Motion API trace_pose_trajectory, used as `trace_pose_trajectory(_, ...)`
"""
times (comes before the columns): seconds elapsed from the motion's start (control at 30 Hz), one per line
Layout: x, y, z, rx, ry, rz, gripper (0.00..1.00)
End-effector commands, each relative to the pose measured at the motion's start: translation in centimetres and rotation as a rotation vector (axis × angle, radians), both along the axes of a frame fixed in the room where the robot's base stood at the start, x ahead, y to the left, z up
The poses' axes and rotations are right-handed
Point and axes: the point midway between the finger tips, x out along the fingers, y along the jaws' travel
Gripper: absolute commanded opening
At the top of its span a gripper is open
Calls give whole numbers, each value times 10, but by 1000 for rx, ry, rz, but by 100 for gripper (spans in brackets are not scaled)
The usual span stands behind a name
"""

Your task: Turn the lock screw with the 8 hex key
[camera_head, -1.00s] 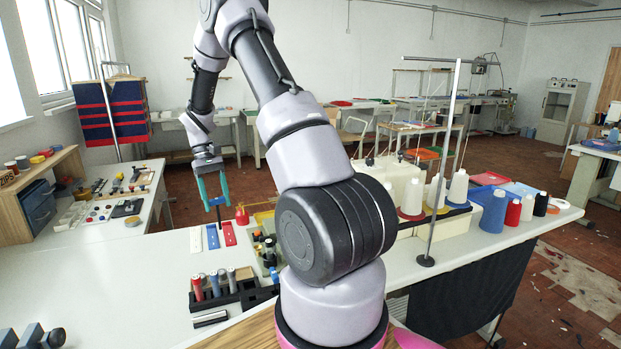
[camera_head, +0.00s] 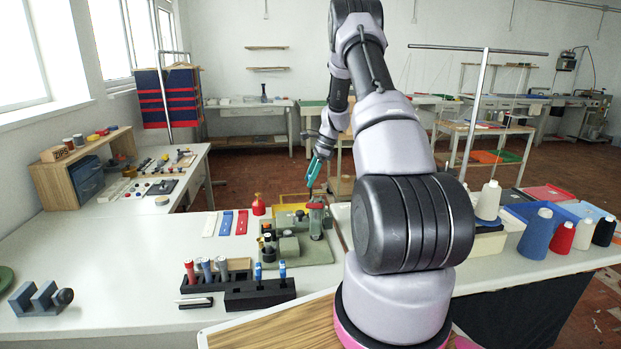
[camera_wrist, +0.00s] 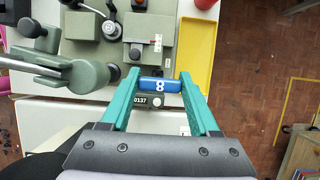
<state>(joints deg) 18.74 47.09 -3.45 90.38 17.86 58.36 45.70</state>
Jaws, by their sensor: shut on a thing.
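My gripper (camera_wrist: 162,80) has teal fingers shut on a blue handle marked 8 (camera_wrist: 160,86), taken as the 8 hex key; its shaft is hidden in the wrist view. In the head view my gripper (camera_head: 311,186) is tilted beside the upright at the right of a grey-green machine (camera_head: 312,252). In the wrist view the machine (camera_wrist: 158,25) lies just beyond the fingertips, and a dark tag reading 0137 (camera_wrist: 146,101) shows between the fingers. I cannot make out the lock screw for certain, nor whether the key touches it.
A black holder (camera_head: 262,293) with blue-handled tools and a rack of red and grey handles (camera_head: 205,270) stand in front of the machine. A yellow tray (camera_wrist: 197,60) and a red pot (camera_head: 259,205) are close by. Thread cones (camera_head: 535,234) stand right. The table's left middle is clear.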

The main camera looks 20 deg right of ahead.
Motion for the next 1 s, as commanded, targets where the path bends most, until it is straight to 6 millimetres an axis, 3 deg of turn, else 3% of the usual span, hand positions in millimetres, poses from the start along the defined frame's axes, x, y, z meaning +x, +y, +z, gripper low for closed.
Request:
trace_pose_trajectory(0.27, 0, 0, -10, 0, 1, -4, 6)
trace_pose_trajectory(0.7, 0, 0, -43, 0, 1, -3, 6)
trace_pose_trajectory(1.0, 0, 0, -51, 0, 0, -2, 6)
